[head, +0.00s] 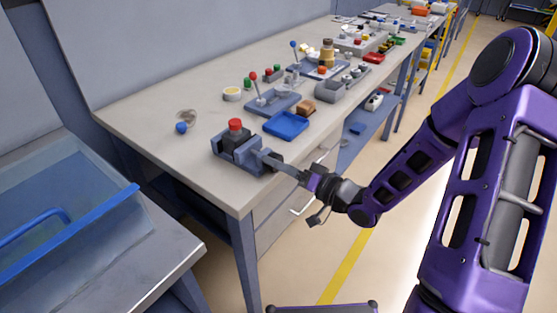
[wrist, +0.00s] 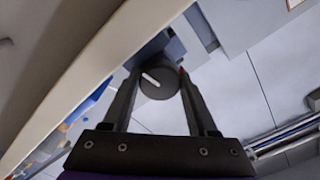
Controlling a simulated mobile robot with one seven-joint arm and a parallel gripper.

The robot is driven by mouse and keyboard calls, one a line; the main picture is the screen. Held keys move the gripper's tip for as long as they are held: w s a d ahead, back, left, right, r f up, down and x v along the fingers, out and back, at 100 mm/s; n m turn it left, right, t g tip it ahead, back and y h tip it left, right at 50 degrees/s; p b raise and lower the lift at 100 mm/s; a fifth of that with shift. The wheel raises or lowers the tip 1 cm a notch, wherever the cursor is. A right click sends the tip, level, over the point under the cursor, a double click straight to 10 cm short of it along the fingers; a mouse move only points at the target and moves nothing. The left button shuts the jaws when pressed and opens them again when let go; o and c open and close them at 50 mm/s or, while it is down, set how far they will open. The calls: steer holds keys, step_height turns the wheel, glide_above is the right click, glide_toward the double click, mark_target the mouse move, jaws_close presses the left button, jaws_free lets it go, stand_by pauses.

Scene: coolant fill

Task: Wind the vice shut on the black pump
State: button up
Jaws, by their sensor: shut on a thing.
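The grey-blue vice (head: 226,153) stands at the front edge of the workbench in the head view. The black pump (head: 236,139), with a red cap on top, sits upright between its jaws. I cannot tell whether the jaws touch it. My gripper (head: 276,163) reaches in from the right to the vice's front end. In the wrist view my gripper (wrist: 157,82) is shut on a dark round knob (wrist: 157,84) with a white mark, one finger on each side. The knob is hidden by my fingers in the head view. The pump cannot be made out in the wrist view.
A blue tray (head: 286,125) lies just behind the vice. A grey tray with red and green knobs (head: 272,103) and a brown block (head: 305,107) are farther back. A small blue-capped item (head: 182,128) lies to the left. A clear-walled tank (head: 60,215) stands at the left.

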steer(key=o, duration=1.4)
steer(key=shift+d, duration=0.15)
steer(key=shift+p+v, duration=0.75)
steer(key=shift+v, duration=7.85)
steer(key=shift+s+f, duration=0.1)
